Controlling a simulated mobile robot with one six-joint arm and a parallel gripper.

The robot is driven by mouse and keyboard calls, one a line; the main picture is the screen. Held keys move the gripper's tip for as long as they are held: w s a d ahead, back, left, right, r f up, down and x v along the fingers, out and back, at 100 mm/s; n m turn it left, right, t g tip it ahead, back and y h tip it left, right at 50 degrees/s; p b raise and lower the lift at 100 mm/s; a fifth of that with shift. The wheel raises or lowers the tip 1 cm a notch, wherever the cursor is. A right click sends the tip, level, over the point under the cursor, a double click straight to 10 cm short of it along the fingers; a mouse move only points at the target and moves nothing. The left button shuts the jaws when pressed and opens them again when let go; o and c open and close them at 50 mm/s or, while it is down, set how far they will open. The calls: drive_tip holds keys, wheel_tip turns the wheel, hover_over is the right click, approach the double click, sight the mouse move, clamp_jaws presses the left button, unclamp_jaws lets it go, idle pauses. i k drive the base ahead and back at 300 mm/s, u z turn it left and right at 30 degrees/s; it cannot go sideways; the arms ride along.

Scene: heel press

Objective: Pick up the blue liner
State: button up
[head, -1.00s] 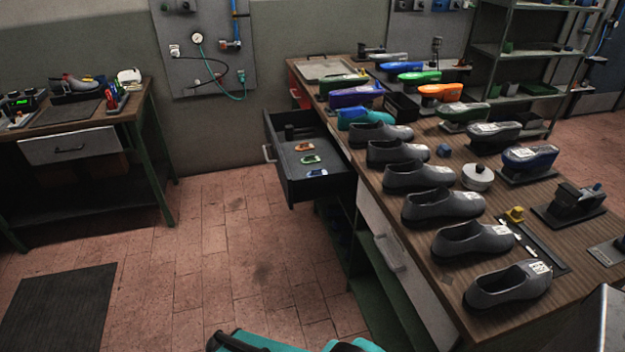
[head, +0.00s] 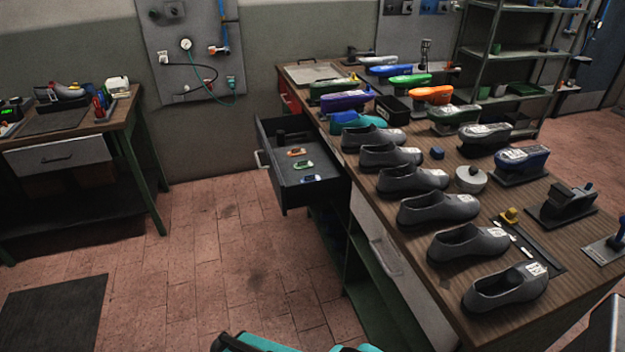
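A small blue piece (head: 310,178), which looks like the blue liner, lies flat at the front of an open dark drawer (head: 319,197). A green piece (head: 303,165) and an orange piece (head: 297,153) lie behind it in a row, apart from one another. All are too small to make out in detail. The drawer sticks out from the left side of the long workbench. My gripper is not in view; only teal and black parts of my own body show at the bottom edge.
The workbench (head: 452,285) carries a row of grey shoes (head: 438,208), coloured lasts (head: 345,99) and tools. A second bench (head: 60,157) stands at the left. The tiled floor (head: 225,235) in front of the drawer is clear, with a dark mat (head: 52,315) at lower left.

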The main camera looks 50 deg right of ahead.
sight(312, 177)
drive_tip(key=i, duration=0.85)
drive_tip(key=u, duration=0.05)
